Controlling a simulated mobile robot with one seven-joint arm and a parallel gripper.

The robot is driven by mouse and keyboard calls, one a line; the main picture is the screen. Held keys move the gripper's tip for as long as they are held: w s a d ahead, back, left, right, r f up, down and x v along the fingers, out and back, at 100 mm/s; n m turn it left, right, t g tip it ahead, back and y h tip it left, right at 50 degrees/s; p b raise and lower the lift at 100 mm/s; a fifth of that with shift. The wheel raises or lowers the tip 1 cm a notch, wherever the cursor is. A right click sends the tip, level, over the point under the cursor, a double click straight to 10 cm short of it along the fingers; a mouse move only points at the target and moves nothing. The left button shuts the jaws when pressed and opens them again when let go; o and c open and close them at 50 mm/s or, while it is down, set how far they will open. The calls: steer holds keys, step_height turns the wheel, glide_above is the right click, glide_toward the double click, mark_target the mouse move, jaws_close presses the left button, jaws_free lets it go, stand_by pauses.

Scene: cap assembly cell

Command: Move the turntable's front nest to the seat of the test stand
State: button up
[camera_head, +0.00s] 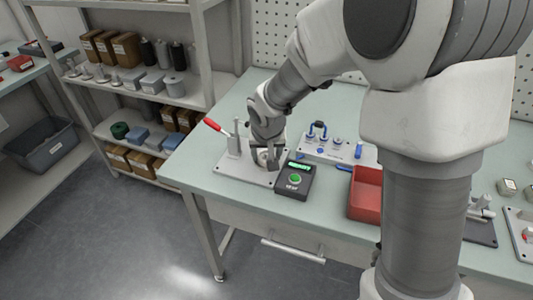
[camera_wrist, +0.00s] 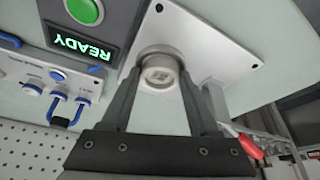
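My gripper (camera_head: 268,157) points down at the test stand plate (camera_head: 236,169), at the left end of the bench. In the wrist view its two fingers (camera_wrist: 161,82) flank a pale round part (camera_wrist: 160,75) with a raised mark on its face. The part sits in or just over a grey round collar (camera_wrist: 153,52) on the plate, which looks like the seat. The fingertips are very close to its sides; I cannot tell whether they touch. The turntable cannot be made out clearly; my arm covers much of the bench's right side.
A red-handled lever (camera_head: 217,127) stands left of my gripper. A control box (camera_head: 295,180) with a green button and a lit READY display is just right.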

steer(key=o, duration=0.5)
steer(key=shift+r, duration=0.1)
steer(key=p+v, duration=0.3)
steer(key=v, duration=1.4)
steer(key=shift+t, duration=0.5)
steer(key=s+d+r+p, duration=0.1)
steer(key=s+d+r, duration=0.2)
steer(key=s+d, duration=0.1)
steer(key=s+d+r+p, duration=0.2)
steer(key=s+d+r, duration=0.1)
steer(key=s+d, duration=0.2)
steer(key=s+d+r+p, duration=0.2)
steer(key=s+d, duration=0.3)
steer(key=s, duration=0.3)
steer(key=shift+s+r, duration=0.15)
steer(key=shift+r, duration=0.6)
